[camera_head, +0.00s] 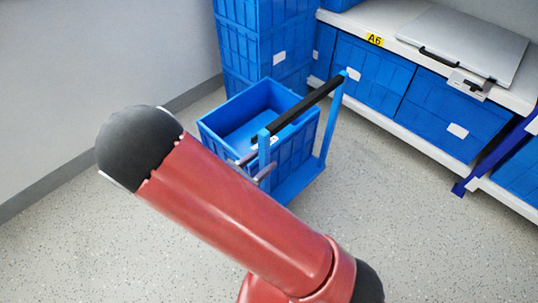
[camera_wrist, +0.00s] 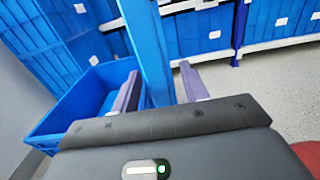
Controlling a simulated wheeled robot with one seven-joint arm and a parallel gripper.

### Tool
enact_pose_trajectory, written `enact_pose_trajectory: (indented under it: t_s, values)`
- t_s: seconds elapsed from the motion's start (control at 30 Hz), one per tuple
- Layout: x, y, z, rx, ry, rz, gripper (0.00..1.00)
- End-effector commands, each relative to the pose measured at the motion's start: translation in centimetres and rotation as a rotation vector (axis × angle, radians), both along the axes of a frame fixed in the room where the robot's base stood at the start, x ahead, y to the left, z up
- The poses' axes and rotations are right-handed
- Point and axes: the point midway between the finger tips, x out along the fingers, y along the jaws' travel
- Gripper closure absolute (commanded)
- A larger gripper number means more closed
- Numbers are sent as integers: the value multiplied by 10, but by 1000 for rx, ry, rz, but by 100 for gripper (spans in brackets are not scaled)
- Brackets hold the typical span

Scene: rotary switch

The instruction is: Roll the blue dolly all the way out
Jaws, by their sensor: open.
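The blue dolly (camera_head: 302,182) stands on the floor. It has two upright blue posts and a black handle bar (camera_head: 310,104) across their tops. An empty blue crate (camera_head: 214,124) sits on it. My gripper (camera_head: 255,166) is at the dolly's near-left post, mostly hidden behind my red arm. In the wrist view my gripper (camera_wrist: 159,72) is open, with one finger on each side of the blue post (camera_wrist: 150,50). I cannot tell whether either finger touches the post. The crate (camera_wrist: 62,112) shows left of the fingers.
Stacked blue crates (camera_head: 262,40) stand behind the dolly by the grey wall (camera_head: 90,60). A white shelf (camera_head: 405,128) with blue bins and a yellow A6 label runs along the right. A silver case (camera_head: 465,42) lies on top. The speckled floor (camera_head: 410,230) at front right is clear.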

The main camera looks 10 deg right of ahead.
Motion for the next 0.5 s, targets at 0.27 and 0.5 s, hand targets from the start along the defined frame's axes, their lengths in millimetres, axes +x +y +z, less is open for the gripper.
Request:
enact_pose_trajectory:
  t_s: [0.27, 0.5]
  values:
    - [-20, 28, -1, 0, 1, 1, 55]
    - [-22, 31, 0, -1, 2, -2, 55]
